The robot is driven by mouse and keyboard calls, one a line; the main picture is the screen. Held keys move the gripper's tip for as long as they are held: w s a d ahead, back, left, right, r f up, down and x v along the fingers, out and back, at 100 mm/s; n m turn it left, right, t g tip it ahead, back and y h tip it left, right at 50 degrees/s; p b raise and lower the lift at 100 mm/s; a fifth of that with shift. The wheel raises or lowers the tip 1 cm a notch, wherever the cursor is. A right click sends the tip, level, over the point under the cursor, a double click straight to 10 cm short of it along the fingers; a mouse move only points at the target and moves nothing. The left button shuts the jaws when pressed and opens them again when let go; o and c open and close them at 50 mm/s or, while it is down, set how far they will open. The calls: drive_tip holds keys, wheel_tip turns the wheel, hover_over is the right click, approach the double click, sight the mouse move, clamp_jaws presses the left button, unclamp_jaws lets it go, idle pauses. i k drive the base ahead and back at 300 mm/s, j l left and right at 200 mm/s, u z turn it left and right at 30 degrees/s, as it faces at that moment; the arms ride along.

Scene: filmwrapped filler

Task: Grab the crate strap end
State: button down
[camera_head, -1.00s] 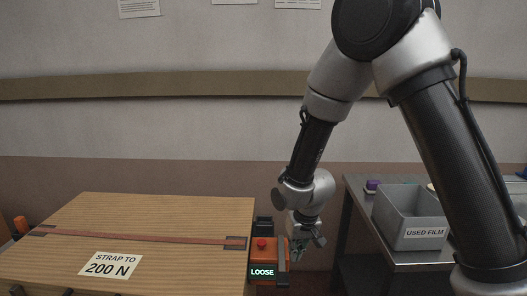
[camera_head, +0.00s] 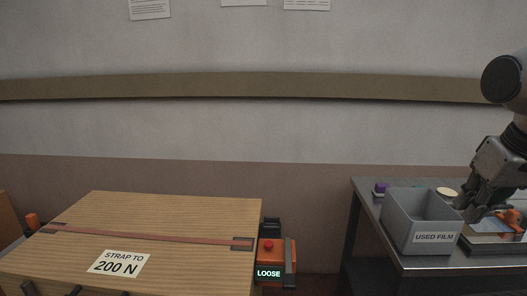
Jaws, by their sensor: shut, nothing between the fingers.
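The wooden crate (camera_head: 180,265) stands at the lower left. A red strap (camera_head: 150,237) lies across its top between dark corner pieces. An orange tensioner (camera_head: 284,249) with a red button and a display reading "LOOSE" sits at the crate's right side. I cannot make out a free strap end. My gripper (camera_head: 472,212) is at the far right, over the side table beside the grey bin, well away from the crate. It points down, shut and empty.
A metal side table (camera_head: 385,262) at the right holds a grey bin (camera_head: 408,235) labelled "USED FILM", a purple-topped item (camera_head: 381,188) and a pale round item (camera_head: 447,192). An orange-and-white item (camera_head: 510,217) lies near my gripper. A gap separates crate and table.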

sight(32, 219)
drive_tip(key=u, duration=1.85)
drive_tip(key=i+j+u, duration=0.35)
drive_tip(key=i+j, duration=0.2)
drive_tip(key=j, duration=0.15)
drive_tip(key=i+j+u, duration=0.4)
drive_tip(key=i+j, duration=0.15)
drive_tip(key=i+j+u, duration=0.35)
drive_tip(key=i, duration=0.35)
drive_tip(key=i+z, duration=0.25)
drive_tip(key=i, duration=0.3)
drive_tip(key=i+j+z, duration=0.25)
drive_tip(key=i, duration=0.35)
drive_tip(key=i+l+z, duration=0.1)
drive_tip(key=i+z, duration=0.15)
drive_tip(key=z, duration=0.25)
drive_tip(key=i+z, duration=0.2)
drive_tip(key=z, duration=0.25)
drive_tip(key=i+z, duration=0.25)
drive_tip(key=z, duration=0.25)
drive_tip(key=i+z, duration=0.5)
drive_tip(key=z, duration=0.2)
